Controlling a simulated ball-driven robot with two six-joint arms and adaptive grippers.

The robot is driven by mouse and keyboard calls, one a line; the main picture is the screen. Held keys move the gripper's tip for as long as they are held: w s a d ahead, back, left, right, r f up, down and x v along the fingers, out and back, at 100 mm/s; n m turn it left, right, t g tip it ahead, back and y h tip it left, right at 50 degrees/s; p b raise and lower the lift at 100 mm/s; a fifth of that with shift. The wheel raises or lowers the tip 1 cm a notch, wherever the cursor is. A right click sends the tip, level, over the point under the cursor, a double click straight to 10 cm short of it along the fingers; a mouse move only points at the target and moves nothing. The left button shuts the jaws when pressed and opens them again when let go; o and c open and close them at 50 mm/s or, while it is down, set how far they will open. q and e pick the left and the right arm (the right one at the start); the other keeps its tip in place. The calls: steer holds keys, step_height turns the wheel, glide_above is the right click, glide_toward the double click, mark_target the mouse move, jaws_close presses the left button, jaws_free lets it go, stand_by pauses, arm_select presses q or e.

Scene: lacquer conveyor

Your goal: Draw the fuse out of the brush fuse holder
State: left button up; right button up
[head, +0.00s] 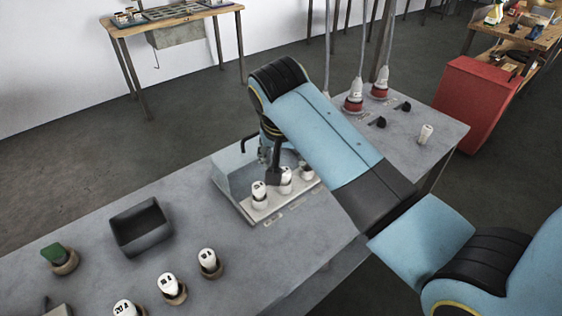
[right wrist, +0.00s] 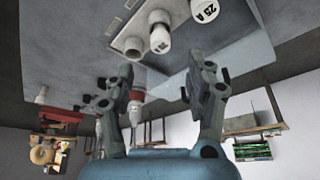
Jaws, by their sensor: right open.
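A pale fuse-holder strip (head: 262,213) on the grey bench carries several white fuse caps in a row: a left cap (head: 258,190), a middle cap (head: 286,180) and a right cap (head: 307,170). I cannot tell which is the brush fuse. My right gripper (head: 272,170) is over the row and partly covers it. In the right wrist view this gripper (right wrist: 160,82) is open with nothing between its fingers. A cap marked 25 A (right wrist: 204,12) and another white cap (right wrist: 160,38) show beyond the fingertips. My left gripper is out of view.
A clear cover (head: 234,165) stands behind the strip. A black open bin (head: 140,228) and several loose fuses, such as one white fuse (head: 209,262), stand on the bench at the left. Red-and-white plugs (head: 353,97) stand behind my right arm. A red cabinet (head: 482,98) is at the right.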

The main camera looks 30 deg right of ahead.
mark_target(285, 171)
steer(key=x, duration=0.8)
steer(key=shift+w+f, duration=0.15)
steer(key=shift+f, duration=0.1)
jaws_close()
